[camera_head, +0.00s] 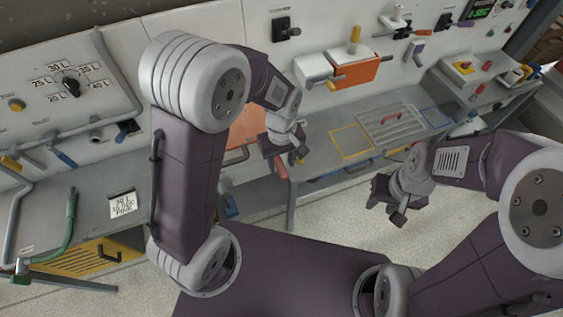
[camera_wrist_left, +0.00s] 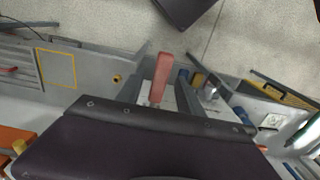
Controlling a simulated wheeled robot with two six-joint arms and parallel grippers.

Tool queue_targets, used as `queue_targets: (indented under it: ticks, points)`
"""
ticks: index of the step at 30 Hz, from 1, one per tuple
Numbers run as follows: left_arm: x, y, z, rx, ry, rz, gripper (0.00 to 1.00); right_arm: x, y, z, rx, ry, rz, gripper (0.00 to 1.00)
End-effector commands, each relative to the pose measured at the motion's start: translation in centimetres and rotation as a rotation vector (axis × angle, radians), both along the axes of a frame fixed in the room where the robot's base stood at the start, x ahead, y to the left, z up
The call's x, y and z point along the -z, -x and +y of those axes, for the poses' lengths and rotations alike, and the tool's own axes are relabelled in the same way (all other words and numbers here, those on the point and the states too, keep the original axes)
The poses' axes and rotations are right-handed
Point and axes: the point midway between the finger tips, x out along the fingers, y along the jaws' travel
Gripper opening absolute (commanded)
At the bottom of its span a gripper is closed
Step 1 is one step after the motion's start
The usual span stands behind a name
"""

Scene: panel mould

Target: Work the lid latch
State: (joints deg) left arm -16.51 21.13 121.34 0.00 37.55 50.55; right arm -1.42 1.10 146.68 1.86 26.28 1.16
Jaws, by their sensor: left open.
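A flat red lever (camera_wrist_left: 162,78), which looks like the latch handle, stands out between the two fingers of my left gripper (camera_wrist_left: 160,88) in the left wrist view. The fingers are apart, with a gap visible on each side of the lever. In the head view my left gripper (camera_head: 288,150) is low in front of the machine wall, beside an orange panel (camera_head: 247,127) that my arm partly covers.
A grey bench (camera_head: 312,150) with a yellow-outlined square (camera_head: 351,141) lies right of my left gripper. An orange flap (camera_head: 362,72) with a yellow-handled latch (camera_head: 354,40) is on the wall above. A dial panel (camera_head: 70,84) is at left. Floor (camera_head: 340,218) is clear.

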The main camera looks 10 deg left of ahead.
Motion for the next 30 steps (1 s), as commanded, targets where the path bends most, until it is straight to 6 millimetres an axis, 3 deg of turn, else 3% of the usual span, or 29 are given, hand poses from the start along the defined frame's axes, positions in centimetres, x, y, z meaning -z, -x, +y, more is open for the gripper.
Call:
queue_targets:
  ticks: [4, 11, 16, 30]
  points:
    - [1.18, 0.07, 0.03, 0.000, 0.000, 0.001, 0.44, -0.12, 0.00, 0.00, 0.000, 0.000, 0.000, 0.36]
    - [1.31, 0.02, 0.01, 0.000, 0.000, 0.000, 0.44, -0.10, 0.00, 0.00, 0.000, 0.000, 0.000, 0.36]
    - [1.29, 0.02, 0.01, 0.000, 0.000, 0.000, 0.00, -0.10, 0.00, 0.00, 0.000, 0.000, 0.000, 0.36]
    - [1.24, 0.01, 0.01, 0.000, 0.000, 0.000, 0.00, -0.11, 0.00, 0.00, 0.000, 0.000, 0.000, 0.36]
